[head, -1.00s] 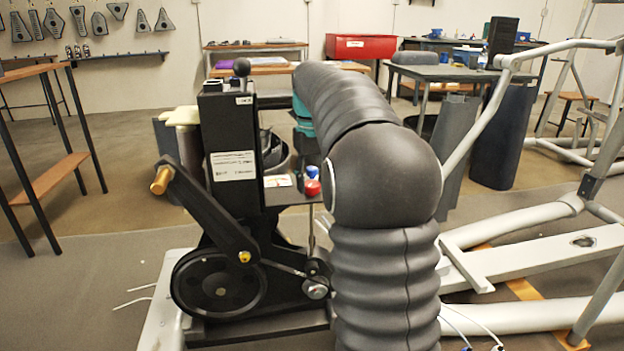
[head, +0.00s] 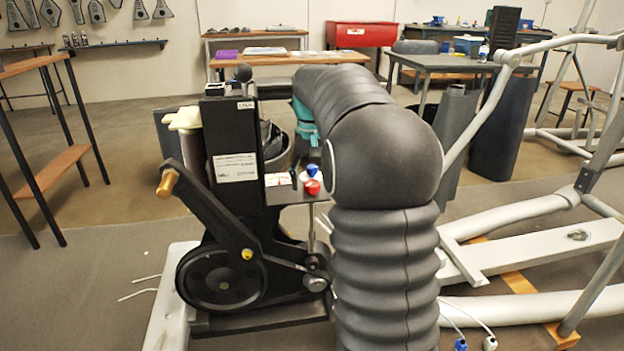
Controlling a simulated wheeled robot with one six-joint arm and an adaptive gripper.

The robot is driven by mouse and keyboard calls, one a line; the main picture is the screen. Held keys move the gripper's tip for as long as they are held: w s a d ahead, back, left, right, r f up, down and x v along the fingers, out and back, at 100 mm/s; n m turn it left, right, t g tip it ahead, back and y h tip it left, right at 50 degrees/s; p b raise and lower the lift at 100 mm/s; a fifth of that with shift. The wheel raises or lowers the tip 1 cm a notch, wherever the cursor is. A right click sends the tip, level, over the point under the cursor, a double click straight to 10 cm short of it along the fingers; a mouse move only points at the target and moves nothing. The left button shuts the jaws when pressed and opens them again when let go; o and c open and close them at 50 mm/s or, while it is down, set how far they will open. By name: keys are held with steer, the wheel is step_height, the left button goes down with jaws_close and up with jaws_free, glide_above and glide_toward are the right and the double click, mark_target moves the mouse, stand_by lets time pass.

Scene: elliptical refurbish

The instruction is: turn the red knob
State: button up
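The red knob (head: 312,187) is a small round cap on the black machine (head: 238,170), at the right end of its small shelf. A blue knob (head: 312,171) sits just behind it. My grey-sleeved arm rises just right of the knobs and bends away toward the back left. A teal part shows beyond the machine, beside the arm's far end; I cannot tell what it belongs to. My gripper's fingers are not visible, so its opening and distance from the red knob cannot be seen.
A crank with an orange handle (head: 168,183) juts from the machine's left side. A black ball-topped lever (head: 243,73) stands on top. White frame tubes (head: 530,262) lie at right. A wooden-topped stand (head: 50,180) is at left. Open floor lies between.

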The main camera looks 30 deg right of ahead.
mark_target(312, 182)
step_height(312, 182, up, 12)
stand_by(0.7)
steer(key=shift+w, duration=0.1)
stand_by(0.3)
